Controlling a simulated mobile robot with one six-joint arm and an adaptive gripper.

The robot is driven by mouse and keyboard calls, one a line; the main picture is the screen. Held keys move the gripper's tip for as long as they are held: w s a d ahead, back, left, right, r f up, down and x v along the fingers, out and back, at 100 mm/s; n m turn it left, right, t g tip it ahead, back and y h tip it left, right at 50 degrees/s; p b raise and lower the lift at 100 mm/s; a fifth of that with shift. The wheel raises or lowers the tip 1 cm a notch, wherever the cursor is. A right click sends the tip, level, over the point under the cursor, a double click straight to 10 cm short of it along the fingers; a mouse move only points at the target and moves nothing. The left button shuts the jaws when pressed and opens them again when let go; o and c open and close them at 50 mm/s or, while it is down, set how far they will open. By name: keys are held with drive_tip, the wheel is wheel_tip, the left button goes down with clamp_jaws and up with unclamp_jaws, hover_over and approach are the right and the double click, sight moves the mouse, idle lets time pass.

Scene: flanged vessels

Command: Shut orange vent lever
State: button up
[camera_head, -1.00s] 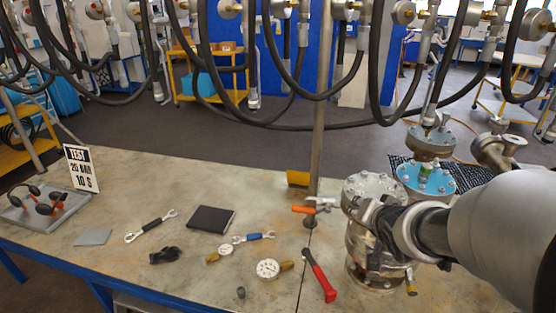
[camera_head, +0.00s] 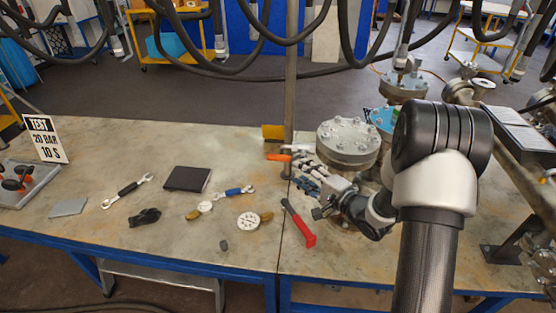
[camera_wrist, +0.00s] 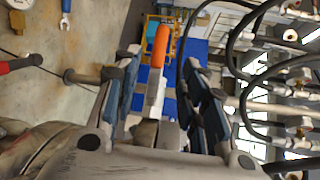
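The orange vent lever (camera_head: 279,157) sticks out to the left from a small metal valve beside the flanged vessel (camera_head: 348,142). In the wrist view the orange lever (camera_wrist: 161,45) shows between the two fingers, with its metal shank running down toward the palm. My gripper (camera_head: 304,168) is at the valve, left of the vessel's front. In the wrist view my gripper (camera_wrist: 161,60) has its fingers spread on either side of the lever, with visible gaps. Whether any part of it touches the valve is not clear.
A red-handled tool (camera_head: 299,224) lies just below the valve on the bench. Gauges (camera_head: 248,221), wrenches (camera_head: 128,190), a black notebook (camera_head: 187,178) and a test sign (camera_head: 46,139) are to the left. A metal post (camera_head: 291,85) stands behind the lever. Black hoses hang above.

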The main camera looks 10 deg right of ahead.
sight(282, 160)
drive_tip(key=b+x, duration=0.3)
drive_tip(key=x, duration=0.9)
drive_tip(key=shift+w+a, duration=0.15)
drive_tip(key=shift+w, duration=0.2)
drive_tip(key=shift+c, duration=0.5)
clamp_jaws()
